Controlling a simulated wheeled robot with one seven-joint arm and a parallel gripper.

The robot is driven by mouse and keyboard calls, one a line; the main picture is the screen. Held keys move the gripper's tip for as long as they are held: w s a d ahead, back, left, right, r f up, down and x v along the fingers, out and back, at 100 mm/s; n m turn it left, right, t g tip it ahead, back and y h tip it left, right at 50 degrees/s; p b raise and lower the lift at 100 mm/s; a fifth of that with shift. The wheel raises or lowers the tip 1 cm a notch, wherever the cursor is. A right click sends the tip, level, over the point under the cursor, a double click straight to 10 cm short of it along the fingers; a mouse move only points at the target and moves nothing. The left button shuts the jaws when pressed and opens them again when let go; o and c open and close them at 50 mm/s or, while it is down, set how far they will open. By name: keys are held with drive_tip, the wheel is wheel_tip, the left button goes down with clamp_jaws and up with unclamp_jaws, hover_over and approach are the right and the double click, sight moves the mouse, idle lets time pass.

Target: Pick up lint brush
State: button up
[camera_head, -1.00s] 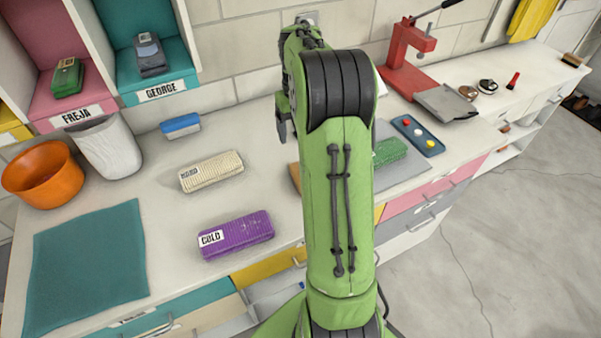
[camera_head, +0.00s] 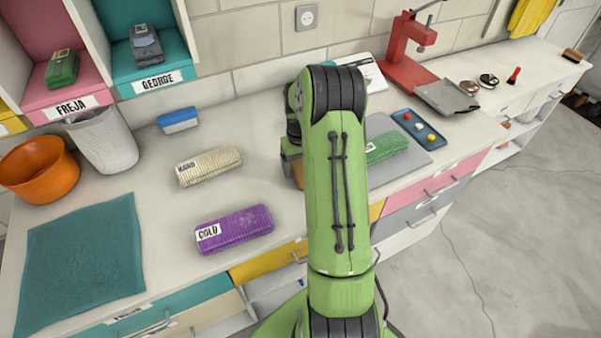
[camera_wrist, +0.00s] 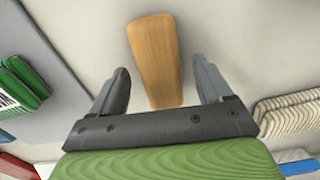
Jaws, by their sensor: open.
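A long, rounded wooden piece (camera_wrist: 155,62) lies on the pale worktop in the wrist view; it may be the back of the lint brush, but no bristles show. My gripper (camera_wrist: 160,72) is open, with one finger on each side of this piece and gaps between; nothing is held. In the head view, a wooden edge (camera_head: 292,168) shows beside my green arm, which hides the rest of it and most of my gripper. A small wooden brush with dark bristles (camera_head: 574,55) also stands at the far right end of the worktop.
A purple bundle (camera_head: 234,230) and a cream bundle (camera_head: 208,166) lie left of my arm. A green bundle (camera_head: 388,147) lies on a grey mat at its right. A blue tray (camera_head: 418,133), red press (camera_head: 408,52) and orange pot (camera_head: 40,170) stand further out.

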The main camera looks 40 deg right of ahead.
sight(300, 168)
drive_tip(key=c, duration=1.2)
wheel_tip(300, 168, up, 10)
drive_tip(key=p, duration=0.1)
